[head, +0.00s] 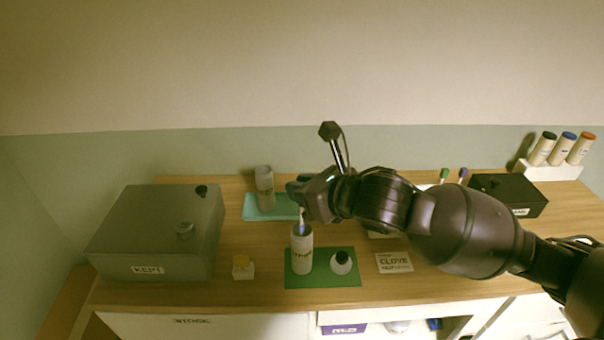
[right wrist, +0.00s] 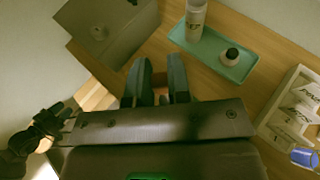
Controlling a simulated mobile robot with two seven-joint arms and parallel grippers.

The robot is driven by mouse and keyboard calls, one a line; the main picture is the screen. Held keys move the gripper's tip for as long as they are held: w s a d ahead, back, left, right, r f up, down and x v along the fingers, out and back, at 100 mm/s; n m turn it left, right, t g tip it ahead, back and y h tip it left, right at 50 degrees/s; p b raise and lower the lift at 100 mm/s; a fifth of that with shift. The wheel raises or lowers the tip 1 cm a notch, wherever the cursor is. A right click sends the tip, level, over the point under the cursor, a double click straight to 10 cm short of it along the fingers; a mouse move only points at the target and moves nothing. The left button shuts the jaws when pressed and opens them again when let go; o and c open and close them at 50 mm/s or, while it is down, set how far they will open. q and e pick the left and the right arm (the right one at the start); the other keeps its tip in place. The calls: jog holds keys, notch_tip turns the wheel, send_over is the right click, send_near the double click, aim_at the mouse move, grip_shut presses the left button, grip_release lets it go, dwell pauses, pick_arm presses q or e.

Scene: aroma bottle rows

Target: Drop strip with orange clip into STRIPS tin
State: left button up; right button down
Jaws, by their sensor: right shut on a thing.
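My right gripper (head: 304,203) is shut above the green mat. A small thin pale piece with a bluish lower part (head: 302,224) hangs below it at the mouth of a white bottle (head: 301,254). I take it for the strip; its clip is hidden by the fingers, so I cannot confirm orange. In the right wrist view the fingers (right wrist: 157,88) are close together, with a brownish patch between them. The STRIPS tin cannot be told for certain: a black box (head: 508,188) at the right bears a label I cannot read.
A grey KEPT box (head: 150,235) stands left. A teal tray (head: 287,207) holds a grey bottle (head: 264,186). A black-topped jar (head: 341,262) sits on the green mat (head: 325,281), near a CLOVE card (head: 394,262). Green (head: 444,174) and purple (head: 462,174) clips show behind my arm.

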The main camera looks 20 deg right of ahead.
jog(key=shift+f, duration=3.15)
jog(key=c, duration=1)
grip_release()
jog(key=shift+s+d, duration=0.75)
jog(key=shift+s, duration=0.6)
jog(key=shift+s+d, duration=0.75)
jog(key=shift+s, duration=0.6)
jog(key=shift+s+d, duration=0.75)
jog(key=shift+s, duration=0.6)
